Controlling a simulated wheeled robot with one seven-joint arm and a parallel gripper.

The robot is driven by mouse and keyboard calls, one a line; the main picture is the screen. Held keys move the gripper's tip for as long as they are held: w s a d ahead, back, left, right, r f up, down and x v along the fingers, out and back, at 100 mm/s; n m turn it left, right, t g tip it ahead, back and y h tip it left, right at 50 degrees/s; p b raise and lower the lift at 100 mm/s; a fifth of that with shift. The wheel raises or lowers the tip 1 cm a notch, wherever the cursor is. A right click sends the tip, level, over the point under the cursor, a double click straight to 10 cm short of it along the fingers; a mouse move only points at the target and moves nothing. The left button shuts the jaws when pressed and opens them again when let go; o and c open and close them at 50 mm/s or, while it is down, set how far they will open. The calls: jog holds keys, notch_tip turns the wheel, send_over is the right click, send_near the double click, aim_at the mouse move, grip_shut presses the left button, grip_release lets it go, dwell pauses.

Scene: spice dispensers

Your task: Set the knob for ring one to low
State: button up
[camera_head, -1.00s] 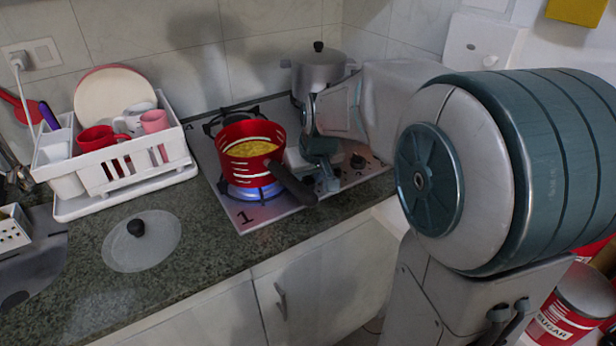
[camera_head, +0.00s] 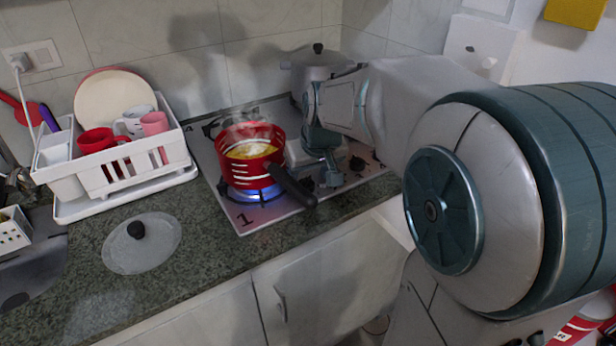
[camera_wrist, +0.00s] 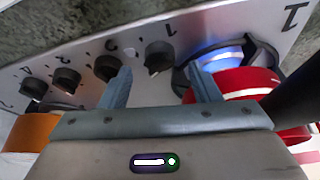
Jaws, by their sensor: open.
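The knob for ring one (camera_wrist: 158,57) is a dark knob beside a "1" label on the hob panel in the wrist view. My gripper (camera_wrist: 160,84) is open, with a finger to each side of this knob in the picture. I cannot tell whether the fingers touch it. Ring one has a blue flame (camera_head: 254,194) under a red pot (camera_head: 240,175) with yellow contents and steam above it. In the head view my gripper (camera_head: 332,172) hangs over the knob panel, partly hidden behind my wrist.
Several other dark knobs, including one nearby (camera_wrist: 106,67), line the panel. The pot's dark handle (camera_head: 292,185) points toward the counter's front edge. A grey lidded pot (camera_head: 318,70) stands behind. A glass lid (camera_head: 140,243) and a white dish rack (camera_head: 125,180) are at left.

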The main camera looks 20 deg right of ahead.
jog(key=v, duration=1.1)
jog(key=shift+p, duration=0.45)
jog(key=shift+w, duration=0.1)
